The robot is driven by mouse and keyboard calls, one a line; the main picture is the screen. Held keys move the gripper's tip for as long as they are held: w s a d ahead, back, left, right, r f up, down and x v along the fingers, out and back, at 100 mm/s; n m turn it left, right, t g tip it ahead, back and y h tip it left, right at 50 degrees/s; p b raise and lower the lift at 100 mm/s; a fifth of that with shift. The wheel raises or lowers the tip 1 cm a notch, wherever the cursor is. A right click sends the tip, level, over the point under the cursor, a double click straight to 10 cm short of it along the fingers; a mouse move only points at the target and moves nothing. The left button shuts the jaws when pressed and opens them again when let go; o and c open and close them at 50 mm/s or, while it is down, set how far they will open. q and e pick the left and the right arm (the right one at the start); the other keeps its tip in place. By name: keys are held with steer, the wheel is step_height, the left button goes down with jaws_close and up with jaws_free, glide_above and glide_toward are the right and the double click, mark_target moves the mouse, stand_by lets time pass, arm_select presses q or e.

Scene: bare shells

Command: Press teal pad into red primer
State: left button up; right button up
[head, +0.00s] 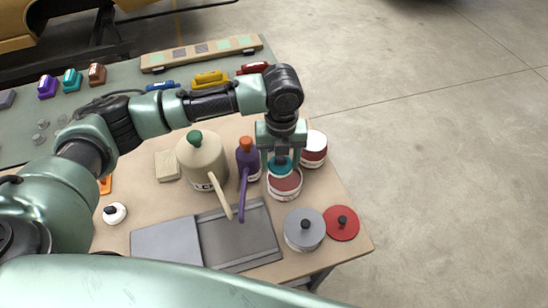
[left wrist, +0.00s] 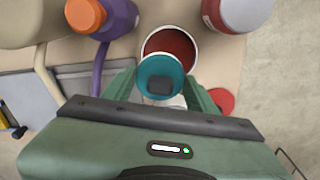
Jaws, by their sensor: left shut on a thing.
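My left gripper (head: 280,158) is shut on a round teal pad (head: 279,169), over the open can of red primer (head: 285,188). In the left wrist view the teal pad (left wrist: 160,75) sits between the fingers. It overlaps the near part of the can's opening, and the red primer (left wrist: 172,44) shows beyond it. In the head view the pad overlaps the can's far rim. I cannot tell whether the pad touches the primer. My right gripper is not in view.
A second red-and-white can (head: 315,150) stands behind right. A purple bottle (head: 247,166) and a beige jug (head: 202,162) stand close on the left. A grey-topped can (head: 304,228), a red lid (head: 343,222) and a grey tray (head: 240,236) lie in front.

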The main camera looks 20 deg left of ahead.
mark_target(284, 180)
arm_select(q)
steer(key=m, duration=0.3)
steer(key=w+m, duration=0.1)
steer(key=shift+w+d+f+p, duration=0.1)
steer(key=shift+d+f+p, duration=0.15)
steer(key=shift+d+p, duration=0.15)
steer(key=shift+w+d+f+m, duration=0.15)
steer(key=shift+w+f+m, duration=0.05)
steer(key=shift+m, duration=0.9)
step_height(284, 180, down, 6)
steer(key=b, duration=0.6)
steer(key=shift+f+b, duration=0.35)
steer(key=shift+f, duration=0.1)
steer(key=shift+s+f+p, duration=0.1)
steer(key=shift+p, duration=0.25)
stand_by(1.2)
step_height(284, 180, up, 7)
steer(key=p, duration=0.7)
stand_by(0.3)
